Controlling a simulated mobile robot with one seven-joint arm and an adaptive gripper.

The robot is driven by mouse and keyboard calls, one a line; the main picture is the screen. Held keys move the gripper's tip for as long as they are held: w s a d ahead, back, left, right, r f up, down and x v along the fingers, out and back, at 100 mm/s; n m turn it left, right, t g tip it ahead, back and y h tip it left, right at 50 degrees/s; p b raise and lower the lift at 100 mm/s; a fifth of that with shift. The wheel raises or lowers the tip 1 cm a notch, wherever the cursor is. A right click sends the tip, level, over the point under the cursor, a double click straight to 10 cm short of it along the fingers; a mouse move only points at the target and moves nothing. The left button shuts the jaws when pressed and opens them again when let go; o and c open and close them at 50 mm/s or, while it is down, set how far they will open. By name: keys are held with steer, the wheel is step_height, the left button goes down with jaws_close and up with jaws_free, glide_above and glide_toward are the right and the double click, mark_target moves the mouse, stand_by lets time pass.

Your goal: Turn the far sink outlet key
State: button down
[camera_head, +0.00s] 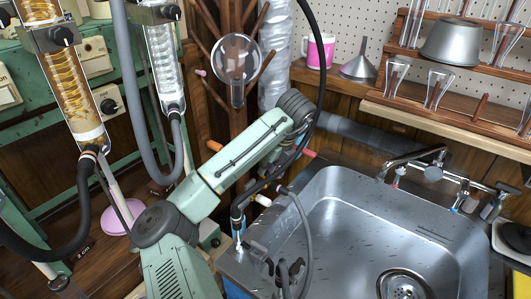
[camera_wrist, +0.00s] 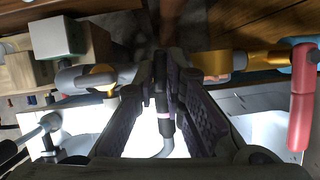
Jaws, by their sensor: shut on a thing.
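In the wrist view my gripper (camera_wrist: 170,65) has its purple-padded fingers close together on a dark, narrow upright piece (camera_wrist: 162,110) with a pale ring. I cannot tell whether this is the outlet key. Right of the fingers is a brass-coloured fitting (camera_wrist: 232,62) with a red handle (camera_wrist: 303,90) hanging down. Left is a grey fitting (camera_wrist: 85,78) with a brass-coloured lever. In the head view a green jointed arm reaches up beside the sink (camera_head: 345,185); the grip itself is not clear there.
A chrome tap (camera_head: 432,165) stands on the sink's back edge. A grey hose (camera_head: 307,235) loops at the sink's left side. Glass condensers (camera_head: 75,85) hang at the left. A shelf of glassware (camera_head: 460,120) is at the back right. The basin is free.

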steer(key=n+p, duration=0.1)
steer(key=n+g+p, duration=0.1)
steer(key=p, duration=0.1)
steer(key=shift+a+r+n+y, duration=0.2)
steer(key=shift+n+y, duration=0.1)
steer(key=shift+n, duration=0.1)
steer(key=shift+d+f+n+g+y+p, duration=0.15)
steer(key=shift+n+g, duration=0.1)
steer(key=shift+n, duration=0.3)
steer(key=shift+a+f+n+g+y+p, duration=0.1)
steer(key=shift+n+g+p, duration=0.1)
steer(key=shift+n, duration=0.4)
steer(key=shift+d+f+n+g+y+p, duration=0.1)
steer(key=shift+n+g, duration=0.15)
steer(key=shift+n, duration=0.3)
steer(key=shift+f, duration=0.1)
steer(key=c, duration=1.5)
jaws_free()
steer(key=shift+d+r, duration=0.1)
steer(key=shift+r, duration=0.15)
